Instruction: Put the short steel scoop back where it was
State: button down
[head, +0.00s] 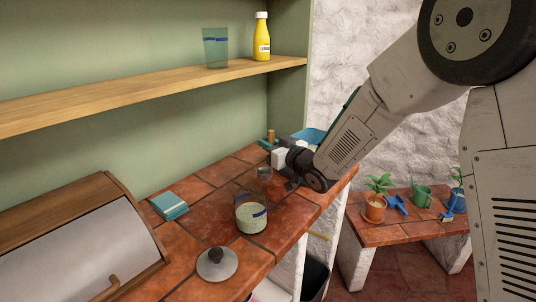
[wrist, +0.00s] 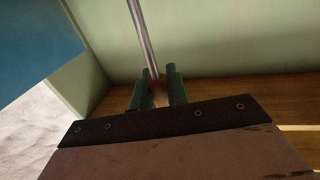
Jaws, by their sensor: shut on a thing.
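My gripper (head: 268,144) is at the far part of the tiled counter, with its green fingers shut on the scoop's brownish handle. The handle end (head: 270,135) sticks up above the fingers. The scoop's grey bowl (head: 264,173) hangs below, just above the jar in the picture; I cannot tell whether it is over or behind it. In the wrist view, the scoop's thin steel shaft (wrist: 143,38) runs out from between the fingertips (wrist: 158,80). A glass jar (head: 251,214) with pale green grains and a blue band stands open on the counter.
A grey lid with a dark knob (head: 216,264) lies in front of the jar. A teal stack (head: 170,206) and a wooden bread box (head: 80,250) are left. A shelf (head: 150,92) above holds a glass (head: 215,48) and yellow bottle (head: 262,38). A plant bench (head: 400,232) is right.

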jog(key=shift+w+a+f, duration=0.1)
jog(key=shift+w+f, duration=0.05)
jog(key=shift+f, duration=0.75)
jog(key=shift+w+f, duration=0.1)
jog(key=shift+f, duration=0.85)
jog(key=shift+f, duration=0.1)
jog(key=c, duration=1.4)
grip_release()
jog(key=shift+r, duration=0.2)
jog(key=v, duration=1.2)
